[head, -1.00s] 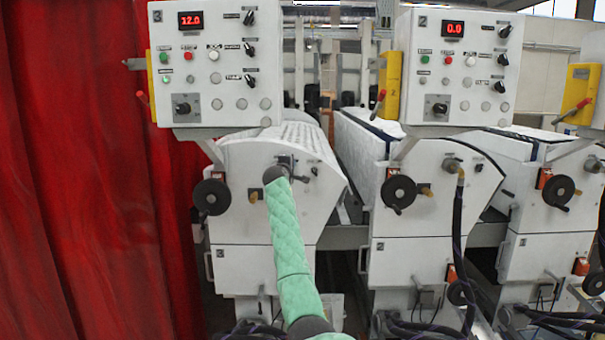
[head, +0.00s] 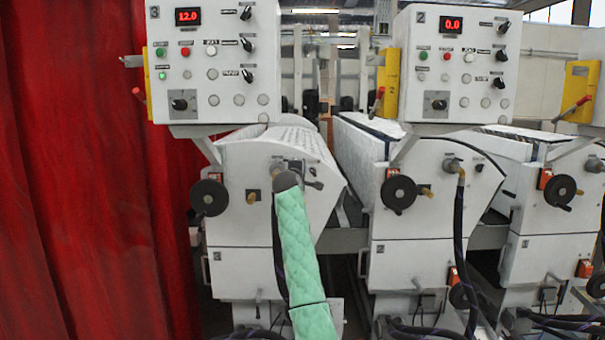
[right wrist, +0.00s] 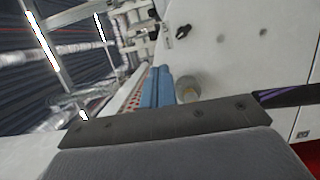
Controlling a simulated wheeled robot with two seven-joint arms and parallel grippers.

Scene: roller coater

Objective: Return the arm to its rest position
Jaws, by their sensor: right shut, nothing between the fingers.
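My right arm, in a mint-green quilted sleeve, rises from the bottom centre of the head view. Its dark grey end is in front of roller unit 3 (head: 238,168), below that unit's control panel (head: 214,60). The gripper itself cannot be made out there. In the right wrist view my right gripper (right wrist: 165,122) shows as a dark bar with screws, shut and empty, above a grey padded surface. A white machine side panel (right wrist: 240,50) and blue rollers (right wrist: 156,88) lie beyond it. My left gripper is in neither view.
Handwheels (head: 209,198) stick out from the units, with another on unit 2 (head: 398,193). A black hose (head: 279,245) hangs by my arm; another hangs on unit 2 (head: 458,230). A red curtain (head: 85,170) closes the left side.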

